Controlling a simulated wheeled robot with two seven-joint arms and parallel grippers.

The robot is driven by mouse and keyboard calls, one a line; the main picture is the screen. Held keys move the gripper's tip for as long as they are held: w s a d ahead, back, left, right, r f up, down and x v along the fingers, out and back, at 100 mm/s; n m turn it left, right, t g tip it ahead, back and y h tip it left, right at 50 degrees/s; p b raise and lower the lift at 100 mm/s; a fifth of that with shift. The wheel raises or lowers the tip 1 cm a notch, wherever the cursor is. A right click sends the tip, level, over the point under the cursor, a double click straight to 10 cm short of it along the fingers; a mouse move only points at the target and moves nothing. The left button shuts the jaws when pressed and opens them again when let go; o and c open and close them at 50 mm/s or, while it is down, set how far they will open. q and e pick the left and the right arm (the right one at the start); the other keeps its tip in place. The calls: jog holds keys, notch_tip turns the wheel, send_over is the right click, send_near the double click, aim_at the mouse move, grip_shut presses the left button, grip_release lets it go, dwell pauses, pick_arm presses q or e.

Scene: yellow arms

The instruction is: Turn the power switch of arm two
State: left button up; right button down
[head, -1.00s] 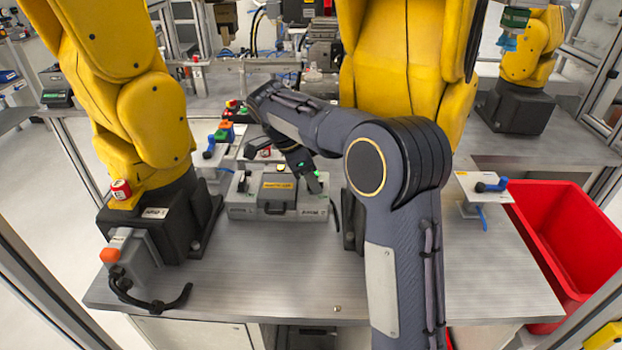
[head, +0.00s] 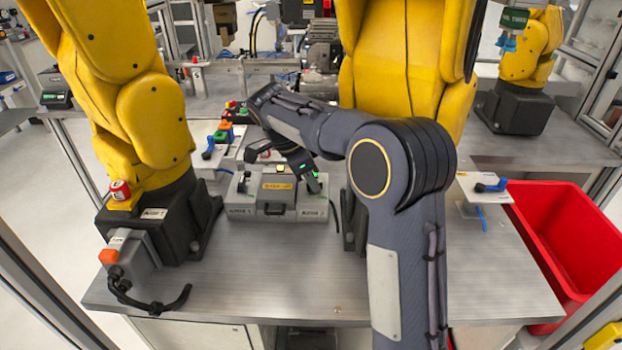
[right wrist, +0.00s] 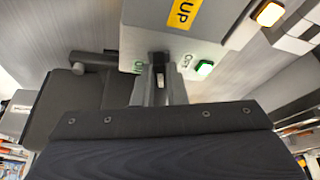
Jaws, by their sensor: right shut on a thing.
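A grey control box (head: 235,205) with a yellow label (head: 278,185) stands on the metal table between two large yellow arms. My right gripper (head: 308,180) reaches down onto its right end. In the right wrist view the right gripper's fingers (right wrist: 160,84) are shut on a dark switch knob (right wrist: 157,62), which they partly hide. ON and OFF lettering sits on either side of the knob. A green lamp (right wrist: 204,68) glows beside OFF, and an orange lamp (right wrist: 268,14) is farther up right. The knob's exact angle is hard to tell. My left gripper is not in view.
A grey box with an orange button (head: 109,257) and a black cable stands at the left. A red bin (head: 560,235) stands at the right, beside a panel with a blue-handled switch (head: 490,187). The front of the table (head: 270,285) is clear.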

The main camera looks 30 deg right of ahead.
jog(key=n+t, duration=0.1)
jog(key=n, duration=0.2)
jog(key=n+t+b, duration=0.1)
jog(key=n, duration=0.2)
jog(key=shift+s+n+t+b, duration=0.2)
jog(key=shift+n+t+b, duration=0.1)
jog(key=n+t, duration=0.1)
jog(key=n, duration=0.1)
jog(key=shift+n, duration=0.3)
jog(key=shift+s+d+n+t+y, duration=0.1)
jog(key=shift+n+t+y, duration=0.45)
jog(key=shift+n, duration=1.05)
jog(key=c, duration=1.5)
grip_release()
jog(key=shift+o, duration=0.2)
jog(key=shift+r, duration=0.15)
